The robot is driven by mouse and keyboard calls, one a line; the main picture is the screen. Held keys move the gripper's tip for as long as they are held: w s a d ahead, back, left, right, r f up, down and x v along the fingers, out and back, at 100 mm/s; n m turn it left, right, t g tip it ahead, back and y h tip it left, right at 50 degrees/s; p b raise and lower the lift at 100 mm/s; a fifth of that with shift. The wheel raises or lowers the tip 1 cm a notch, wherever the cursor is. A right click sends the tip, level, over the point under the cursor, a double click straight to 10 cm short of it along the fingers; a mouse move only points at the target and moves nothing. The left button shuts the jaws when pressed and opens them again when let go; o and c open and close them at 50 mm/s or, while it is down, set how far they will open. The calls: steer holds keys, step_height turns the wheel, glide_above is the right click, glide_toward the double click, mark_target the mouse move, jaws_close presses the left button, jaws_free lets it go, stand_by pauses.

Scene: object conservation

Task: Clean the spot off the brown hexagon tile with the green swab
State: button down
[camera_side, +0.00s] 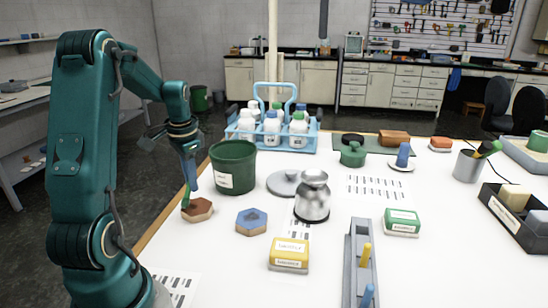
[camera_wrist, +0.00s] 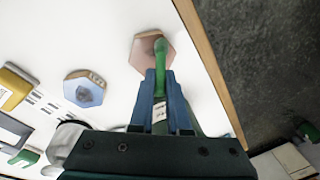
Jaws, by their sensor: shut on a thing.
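The brown hexagon tile (camera_side: 198,210) lies flat near the left edge of the white table; the wrist view shows it (camera_wrist: 140,60) just beyond my fingertips. My gripper (camera_side: 190,172) points down above it, and its blue fingers (camera_wrist: 161,88) are shut on the green swab (camera_wrist: 161,58). The swab's rounded green head overlaps the tile in the wrist view, and in the side view its tip reaches down to the tile's upper left part. Contact cannot be told for sure. No spot shows clearly on the tile; the swab covers part of it.
A blue hexagon tile (camera_side: 251,221) with a darker patch (camera_wrist: 88,95) lies to the right. A dark green bin (camera_side: 233,168) stands close behind my gripper. A silver jar (camera_side: 313,200), a yellow box (camera_side: 289,254) and a grey rack (camera_side: 360,275) stand further right.

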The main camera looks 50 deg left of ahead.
steer(key=shift+s+a+f, duration=0.1)
steer(key=shift+s+a, duration=0.1)
steer(key=shift+s, duration=0.1)
steer(key=w+d, duration=0.2)
steer(key=w, duration=0.1)
steer(key=shift+w+d, duration=0.15)
steer(key=shift+d, duration=0.2)
step_height(320, 180, up, 8)
steer(key=shift+n, duration=0.3)
steer(key=w+d+r+m, duration=0.1)
steer(key=d+r, duration=0.1)
steer(key=d, duration=1.8)
steer(key=shift+w+d+m, duration=0.25)
steer(key=shift+m, duration=0.15)
